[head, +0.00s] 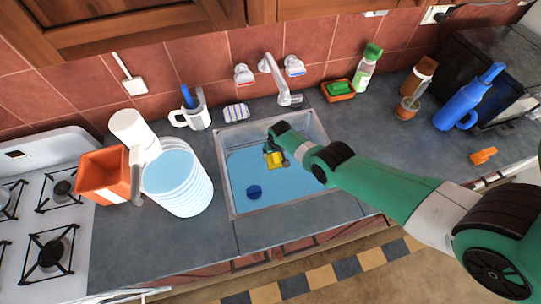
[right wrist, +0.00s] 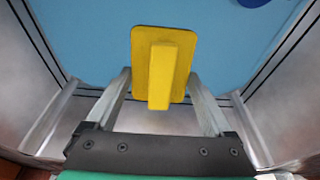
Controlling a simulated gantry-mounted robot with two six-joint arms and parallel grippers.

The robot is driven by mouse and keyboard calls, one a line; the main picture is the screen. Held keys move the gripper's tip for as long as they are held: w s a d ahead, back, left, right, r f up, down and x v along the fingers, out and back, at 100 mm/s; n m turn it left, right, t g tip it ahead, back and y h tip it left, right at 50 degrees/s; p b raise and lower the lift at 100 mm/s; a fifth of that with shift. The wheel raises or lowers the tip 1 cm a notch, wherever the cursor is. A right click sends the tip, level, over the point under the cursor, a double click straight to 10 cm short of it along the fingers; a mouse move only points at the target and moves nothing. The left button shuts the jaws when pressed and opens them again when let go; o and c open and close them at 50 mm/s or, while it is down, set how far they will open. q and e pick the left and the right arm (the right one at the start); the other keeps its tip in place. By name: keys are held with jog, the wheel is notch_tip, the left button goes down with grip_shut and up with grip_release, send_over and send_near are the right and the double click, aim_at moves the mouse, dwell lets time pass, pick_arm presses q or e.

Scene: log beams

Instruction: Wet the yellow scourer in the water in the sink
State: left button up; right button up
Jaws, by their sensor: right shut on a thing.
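The yellow scourer (head: 275,159) is a flat yellow pad with a raised block handle. It is inside the outline of the sink (head: 231,192), against the blue water (head: 270,182). My right gripper (head: 283,157) is shut on it. In the right wrist view the scourer (right wrist: 177,38) sits between the two fingertips of the right gripper (right wrist: 161,84), with water behind it. I cannot tell whether its underside touches the water. My left gripper is not in view.
A dark blue round thing (head: 254,192) is in the sink. The tap (head: 275,77) stands behind it. A ribbed bucket (head: 177,182) of blue water and an orange pot (head: 104,174) are left of the sink.

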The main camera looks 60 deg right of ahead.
aim_at(274, 161)
jog(key=b+x, duration=0.4)
jog(key=s+a+b+x, duration=0.1)
jog(key=b, duration=0.1)
jog(key=shift+w+f, duration=0.1)
jog(key=shift+f, duration=0.45)
jog(key=shift+f+b, duration=0.6)
dwell(1.7)
jog(key=p+v, duration=0.4)
jog(key=w+d+p+v, duration=0.1)
jog(key=p+v, duration=0.2)
jog(key=shift+d+r, duration=0.15)
jog(key=shift+r, duration=0.1)
jog(key=shift+f, duration=0.1)
dwell(0.4)
